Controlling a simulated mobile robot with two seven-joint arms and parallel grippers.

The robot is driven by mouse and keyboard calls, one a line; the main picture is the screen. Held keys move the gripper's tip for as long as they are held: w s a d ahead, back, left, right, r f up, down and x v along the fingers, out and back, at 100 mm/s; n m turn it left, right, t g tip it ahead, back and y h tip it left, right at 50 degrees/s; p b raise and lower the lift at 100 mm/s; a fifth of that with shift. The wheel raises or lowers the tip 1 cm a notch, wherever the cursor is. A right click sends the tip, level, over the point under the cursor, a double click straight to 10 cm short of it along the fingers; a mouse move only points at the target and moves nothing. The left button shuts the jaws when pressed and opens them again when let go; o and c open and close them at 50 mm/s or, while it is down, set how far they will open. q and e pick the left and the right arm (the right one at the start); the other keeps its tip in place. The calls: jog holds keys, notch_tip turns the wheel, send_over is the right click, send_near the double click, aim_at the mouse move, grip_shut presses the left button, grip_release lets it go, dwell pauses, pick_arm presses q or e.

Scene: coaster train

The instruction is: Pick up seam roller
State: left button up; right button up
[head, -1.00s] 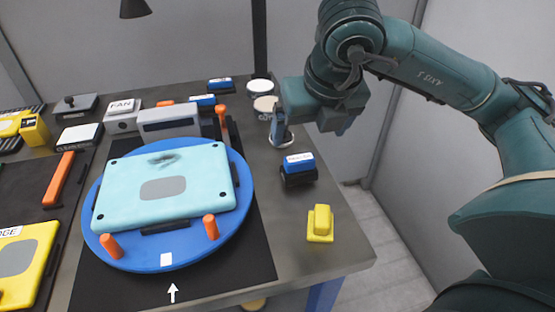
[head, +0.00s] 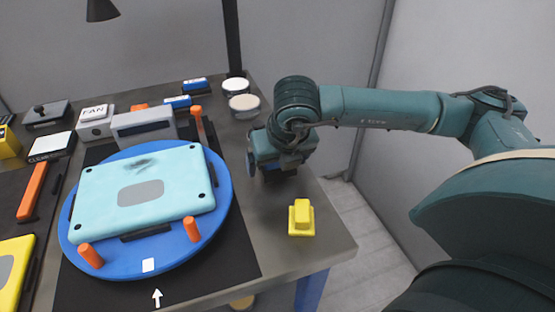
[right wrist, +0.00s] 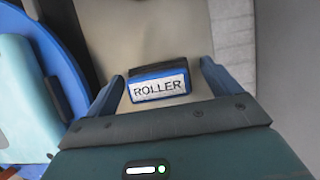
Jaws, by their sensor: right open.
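The seam roller (right wrist: 158,84) has a blue body with a white label reading ROLLER. In the right wrist view it lies between the two blue fingers of my right gripper (right wrist: 160,90), which is open, with a gap showing on each side of the roller. In the head view my right gripper (head: 268,170) points down over the roller's place on the grey table and hides most or all of it. I cannot tell how far the fingers reach down beside it. My left gripper is not in view.
A yellow block (head: 301,218) stands in front of the gripper. A blue turntable (head: 222,200) bearing a pale turquoise panel (head: 95,190) is to the left. White-topped round tins (head: 244,102) stand behind. The table's right edge is close by.

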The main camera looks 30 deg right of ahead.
jog(key=shift+f, duration=0.15)
jog(key=c, duration=1.3)
notch_tip(320, 180, up, 10)
jog(key=shift+r, duration=0.1)
